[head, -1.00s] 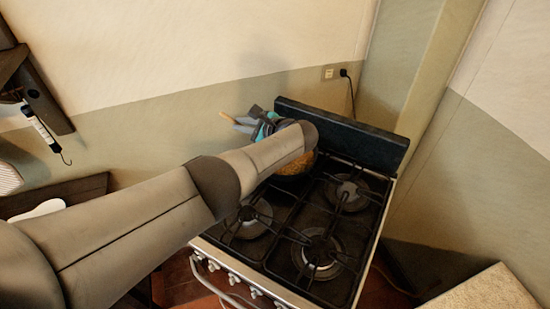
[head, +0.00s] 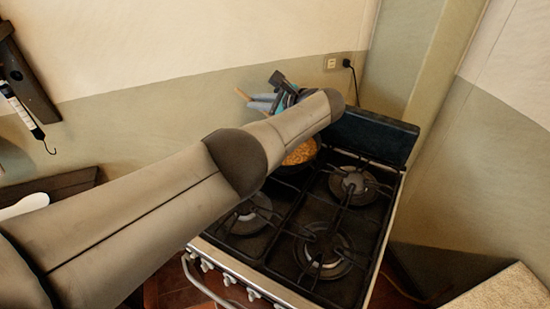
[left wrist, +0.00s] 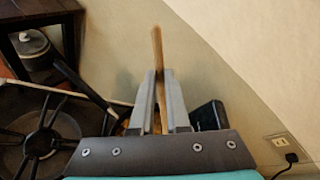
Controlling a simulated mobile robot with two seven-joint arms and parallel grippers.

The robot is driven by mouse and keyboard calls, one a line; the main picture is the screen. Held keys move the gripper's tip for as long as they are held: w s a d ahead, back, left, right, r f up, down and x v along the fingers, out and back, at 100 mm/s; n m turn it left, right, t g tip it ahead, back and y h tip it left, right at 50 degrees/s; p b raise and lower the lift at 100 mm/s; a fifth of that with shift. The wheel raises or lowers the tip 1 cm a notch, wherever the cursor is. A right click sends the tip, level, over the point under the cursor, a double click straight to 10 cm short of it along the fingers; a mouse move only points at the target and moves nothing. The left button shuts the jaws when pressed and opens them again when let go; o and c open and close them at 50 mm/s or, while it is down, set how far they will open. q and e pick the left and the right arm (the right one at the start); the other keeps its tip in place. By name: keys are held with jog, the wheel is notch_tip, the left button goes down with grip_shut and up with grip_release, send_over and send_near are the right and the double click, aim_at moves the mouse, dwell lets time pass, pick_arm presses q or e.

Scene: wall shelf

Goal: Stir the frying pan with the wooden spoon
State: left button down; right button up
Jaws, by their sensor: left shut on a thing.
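My left gripper (head: 262,101) reaches over the back left of the stove in the head view. It is shut on the wooden spoon (left wrist: 157,48), whose handle sticks up between the two fingers in the left wrist view; a little of it also shows in the head view (head: 241,94). The frying pan (head: 299,153) sits on the back left burner with orange-brown food in it, partly hidden by my arm. The spoon's lower end is hidden, so I cannot tell whether it touches the food. My right gripper is not in view.
The gas stove (head: 322,250) has free burners at the front and back right. Its dark back panel (head: 368,136) stands behind the pan, near the wall. A wooden shelf with a hanging tool (head: 22,112) is at the far left. A pale counter (head: 500,290) is at lower right.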

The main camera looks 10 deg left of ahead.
aim_at(243, 96)
pick_arm(q)
jog(key=a, duration=0.2)
jog(key=w+a, duration=0.1)
jog(key=a, duration=0.1)
jog(key=shift+w+a+r+p, duration=0.1)
jog(key=shift+a+p, duration=0.1)
jog(key=shift+p, duration=0.15)
jog(key=s+a+p, duration=0.1)
jog(key=s+p, duration=0.3)
jog(key=p, duration=0.5)
jog(key=w+d+b, duration=0.3)
jog(key=d+b, duration=0.2)
jog(key=b, duration=0.4)
jog(key=shift+d, duration=0.25)
